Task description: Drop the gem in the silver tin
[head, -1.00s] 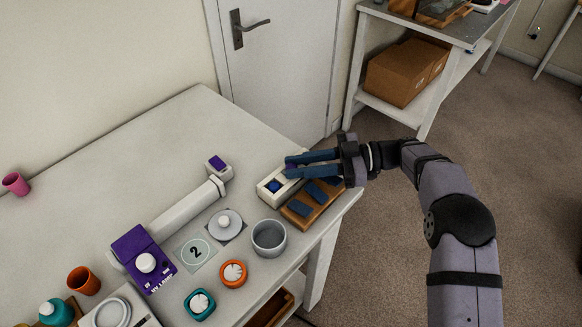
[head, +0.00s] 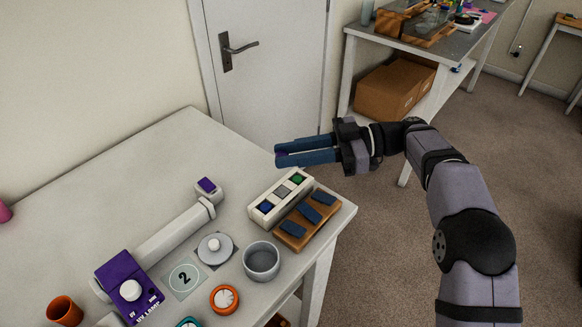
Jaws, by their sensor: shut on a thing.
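My gripper (head: 279,155) is shut on a small purple gem (head: 282,154), mostly hidden between the blue fingertips. It is held above the table, up and behind the white tray in the picture. A grey, round, open-topped tin (head: 262,261), the only silver-looking container I see, stands on the table below and left of the gripper. It looks empty from here. The white tray (head: 257,220) has compartments with a blue piece (head: 265,207) and a green piece (head: 298,179) in them.
A wooden block (head: 293,243) with several dark blue pads lies right of the tray, near the table edge. A purple UV lamp (head: 127,284), an orange dial (head: 225,299), a grey disc (head: 214,248) and a "2" mat (head: 185,279) are left.

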